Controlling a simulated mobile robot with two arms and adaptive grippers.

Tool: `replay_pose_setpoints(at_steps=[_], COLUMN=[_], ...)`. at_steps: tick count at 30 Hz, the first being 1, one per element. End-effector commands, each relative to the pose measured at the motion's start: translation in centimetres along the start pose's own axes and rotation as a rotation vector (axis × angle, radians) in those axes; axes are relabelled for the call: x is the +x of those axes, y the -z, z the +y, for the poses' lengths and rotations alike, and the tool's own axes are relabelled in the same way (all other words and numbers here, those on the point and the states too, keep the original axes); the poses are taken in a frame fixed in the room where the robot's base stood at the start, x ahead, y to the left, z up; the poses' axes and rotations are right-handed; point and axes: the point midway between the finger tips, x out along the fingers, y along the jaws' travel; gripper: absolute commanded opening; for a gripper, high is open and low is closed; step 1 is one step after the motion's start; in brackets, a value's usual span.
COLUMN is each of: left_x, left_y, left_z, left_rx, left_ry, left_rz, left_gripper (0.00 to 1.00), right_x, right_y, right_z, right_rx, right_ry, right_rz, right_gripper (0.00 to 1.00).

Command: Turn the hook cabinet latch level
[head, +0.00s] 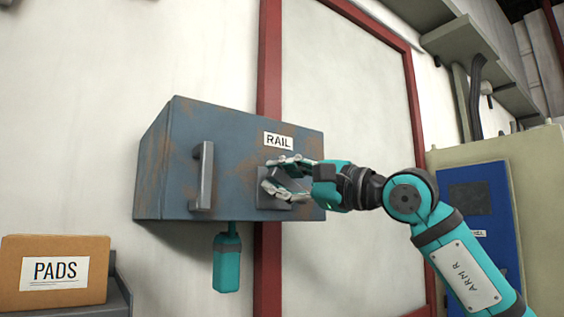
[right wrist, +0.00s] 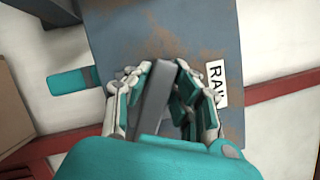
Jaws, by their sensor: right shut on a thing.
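The blue-grey, rust-marked cabinet (head: 235,135) labelled RAIL is on the wall in the head view. Its dark latch (head: 268,190) sits on the right part of the front, partly hidden by my fingers. In the right wrist view the latch's grey bar (right wrist: 152,95) stands between the fingers and slants against the line of the label's text. My right gripper (head: 285,180) is shut on the latch; its fingers also show in the right wrist view (right wrist: 155,98). My left gripper is not in view.
A grey vertical handle (head: 203,177) sticks out of the cabinet front, left of the latch. A teal piece with a grey band (head: 227,262) is below the cabinet. A PADS box (head: 95,270) is at lower left, a blue panel (head: 485,205) at right.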

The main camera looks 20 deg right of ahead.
Motion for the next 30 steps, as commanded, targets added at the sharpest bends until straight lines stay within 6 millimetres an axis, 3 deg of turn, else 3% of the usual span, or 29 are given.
replay_pose_setpoints(at_steps=[3, 12, 30], left_x=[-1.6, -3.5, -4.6], left_y=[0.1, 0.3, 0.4], left_z=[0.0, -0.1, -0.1], left_rx=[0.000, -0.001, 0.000], left_ry=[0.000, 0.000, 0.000], left_rz=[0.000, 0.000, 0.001], left_gripper=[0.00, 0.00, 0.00], right_x=[0.2, 0.2, 0.1], right_y=[0.1, 0.2, 0.6], right_z=[0.3, 1.1, 1.8], right_rx=[-0.097, -0.310, -0.457], right_ry=[-0.055, -0.144, -0.209], right_rz=[0.004, 0.003, 0.003], right_gripper=[0.00, 0.00, 0.00])
